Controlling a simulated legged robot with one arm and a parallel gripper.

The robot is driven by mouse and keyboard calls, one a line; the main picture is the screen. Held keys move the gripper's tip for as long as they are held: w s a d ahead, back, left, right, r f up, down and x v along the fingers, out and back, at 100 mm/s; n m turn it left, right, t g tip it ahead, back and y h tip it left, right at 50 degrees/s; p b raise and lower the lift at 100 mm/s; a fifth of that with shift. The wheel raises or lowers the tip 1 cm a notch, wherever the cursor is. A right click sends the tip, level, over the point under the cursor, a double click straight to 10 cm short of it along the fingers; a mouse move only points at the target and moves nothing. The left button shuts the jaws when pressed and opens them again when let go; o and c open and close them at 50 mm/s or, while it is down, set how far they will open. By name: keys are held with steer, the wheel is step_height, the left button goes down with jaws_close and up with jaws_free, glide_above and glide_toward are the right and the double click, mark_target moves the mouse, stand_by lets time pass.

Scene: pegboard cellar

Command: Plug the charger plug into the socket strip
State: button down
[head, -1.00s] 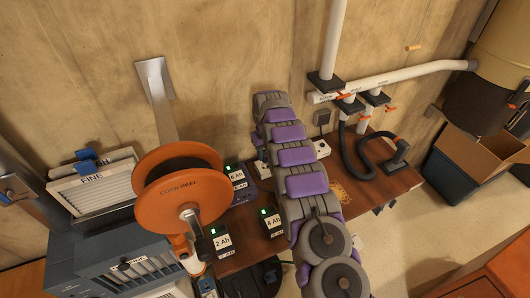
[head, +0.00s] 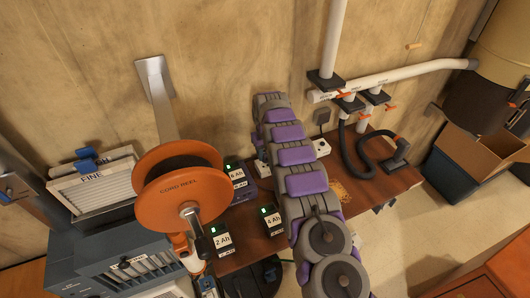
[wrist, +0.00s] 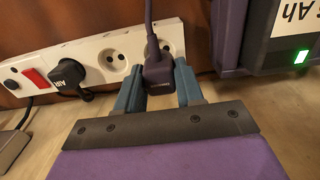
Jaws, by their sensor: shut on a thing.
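In the wrist view, my gripper (wrist: 158,70) has its two blue fingers shut on a dark charger plug (wrist: 157,76), whose cord runs up out of the picture. The plug is upright in front of the right end of the white socket strip (wrist: 90,42), at or very near its rightmost socket. Its pins are hidden, so I cannot tell whether it is in. In the head view, ends of the strip (head: 322,147) show beside my arm, which hides my gripper and the plug.
A black plug marked AIR (wrist: 70,74) sits in the strip near a red switch (wrist: 36,77). A battery charger with a green light (wrist: 265,40) stands close on the right. In the head view, an orange cord reel (head: 180,187) and a black hose (head: 360,160) flank the arm.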

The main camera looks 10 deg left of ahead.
steer(key=shift+f, duration=1.9)
stand_by(2.1)
stand_by(0.4)
steer(key=shift+c, duration=0.8)
jaws_free()
steer(key=shift+r, duration=0.1)
steer(key=shift+r, duration=0.15)
steer(key=shift+r+p, duration=0.8)
steer(key=shift+r, duration=2.55)
